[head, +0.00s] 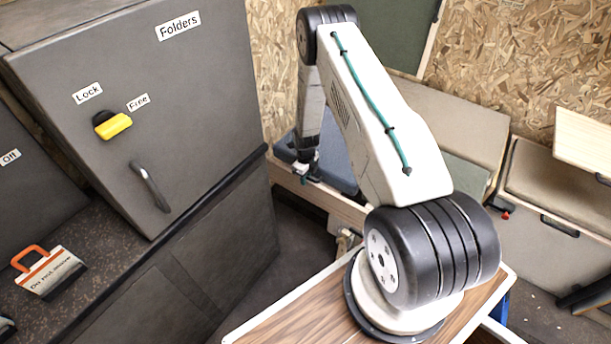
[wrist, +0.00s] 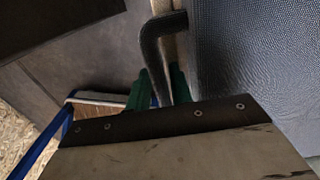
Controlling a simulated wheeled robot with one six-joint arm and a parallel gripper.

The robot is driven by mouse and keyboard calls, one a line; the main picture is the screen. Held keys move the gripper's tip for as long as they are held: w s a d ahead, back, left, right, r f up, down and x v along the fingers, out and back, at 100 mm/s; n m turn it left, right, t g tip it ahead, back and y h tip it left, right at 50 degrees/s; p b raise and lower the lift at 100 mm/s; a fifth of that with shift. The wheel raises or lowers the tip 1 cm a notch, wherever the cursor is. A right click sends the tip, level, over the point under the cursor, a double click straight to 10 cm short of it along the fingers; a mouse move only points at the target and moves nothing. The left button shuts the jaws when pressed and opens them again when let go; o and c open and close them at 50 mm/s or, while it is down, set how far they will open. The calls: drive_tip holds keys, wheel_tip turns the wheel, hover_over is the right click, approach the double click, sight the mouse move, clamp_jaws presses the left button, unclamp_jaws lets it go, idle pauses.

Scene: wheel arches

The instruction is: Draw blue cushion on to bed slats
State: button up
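The blue cushion (head: 338,160) is a dark blue-grey pad, partly hidden behind my arm in the head view. In the wrist view its woven blue face (wrist: 262,60) fills the right side. A dark bent handle (wrist: 152,48) sits at the cushion's edge. My gripper (head: 305,174) is low beside the cushion's left end. In the wrist view its green fingers (wrist: 162,86) lie on either side of the handle's lower part. I cannot tell whether they press on it. The bed slats cannot be made out clearly.
A wooden rail (head: 325,196) runs below the cushion. A grey cabinet (head: 150,70) labelled Folders stands at the left, with a yellow latch (head: 113,125) and a handle (head: 150,187). Beige bench pads (head: 455,120) lie at the right. Dark floor (head: 300,235) shows between cabinet and rail.

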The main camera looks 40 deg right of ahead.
clamp_jaws()
drive_tip(key=shift+w+d, duration=0.15)
drive_tip(key=shift+w, duration=0.3)
drive_tip(key=shift+w+a, duration=0.25)
drive_tip(key=shift+w, duration=0.25)
drive_tip(key=shift+o, duration=1.9)
unclamp_jaws()
drive_tip(key=shift+d, duration=0.2)
drive_tip(key=shift+r, duration=0.1)
